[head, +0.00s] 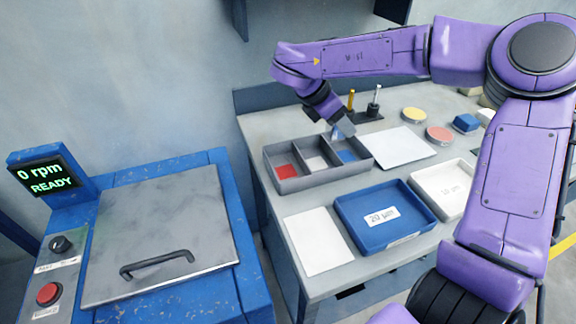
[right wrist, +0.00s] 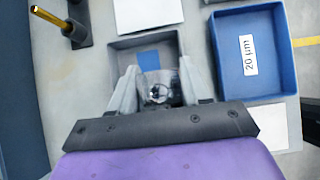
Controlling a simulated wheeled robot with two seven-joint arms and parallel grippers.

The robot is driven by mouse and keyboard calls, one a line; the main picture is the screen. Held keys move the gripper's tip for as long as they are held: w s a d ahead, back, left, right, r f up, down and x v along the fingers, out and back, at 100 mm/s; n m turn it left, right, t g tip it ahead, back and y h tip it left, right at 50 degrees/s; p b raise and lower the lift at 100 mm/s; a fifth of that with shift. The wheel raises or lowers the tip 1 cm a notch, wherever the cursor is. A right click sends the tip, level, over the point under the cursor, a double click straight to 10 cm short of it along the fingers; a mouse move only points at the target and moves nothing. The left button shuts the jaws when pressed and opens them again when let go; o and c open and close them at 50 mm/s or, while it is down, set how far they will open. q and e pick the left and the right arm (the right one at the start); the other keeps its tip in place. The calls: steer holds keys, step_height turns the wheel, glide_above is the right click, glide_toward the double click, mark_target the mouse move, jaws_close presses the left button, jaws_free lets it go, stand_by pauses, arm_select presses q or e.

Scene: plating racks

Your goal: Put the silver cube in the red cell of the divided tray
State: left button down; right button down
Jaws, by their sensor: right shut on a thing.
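The divided tray (head: 317,181) is grey with three cells in a row on the bench. Its red cell (head: 286,171) is at the left, a white one in the middle and a blue one (head: 347,156) at the right. My right gripper (head: 344,132) is above the blue end of the tray. In the right wrist view its fingers are shut on the silver cube (right wrist: 158,88), which looks shiny and reflective. The blue-floored cell (right wrist: 148,56) shows just beyond the cube. The red cell is hidden in that view. My left gripper is out of view.
A blue bin (head: 372,235) labelled 20 µm and a white bin (head: 431,200) stand in front of the tray. White sheets (head: 318,240) lie nearby. A brass post (head: 351,98) and a dark post stand behind. A blue machine (head: 160,235) is at the left.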

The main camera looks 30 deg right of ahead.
steer(key=w+a+f+p, duration=0.1)
steer(key=w+a+f, duration=0.1)
steer(key=a, duration=0.1)
steer(key=w+a+f+p, duration=0.1)
steer(key=w+a+f, duration=0.1)
steer(key=a+f, duration=0.1)
steer(key=w+a+f+p, duration=0.1)
steer(key=a+f, duration=0.1)
steer(key=a, duration=0.1)
steer(key=shift+w+f, duration=0.3)
steer(key=shift+w, duration=0.1)
steer(key=shift+w+a+f, duration=0.15)
steer(key=shift+a+f, duration=0.1)
steer(key=shift+f, duration=0.05)
steer(key=f, duration=0.3)
steer(key=shift+a+f+p, duration=0.2)
steer(key=shift+a+p, duration=0.1)
steer(key=shift+p, duration=0.05)
steer(key=shift+w+d+f, duration=0.1)
steer(key=shift+w+f, duration=0.05)
steer(key=shift+f, duration=0.2)
steer(key=c, duration=0.5)
jaws_free()
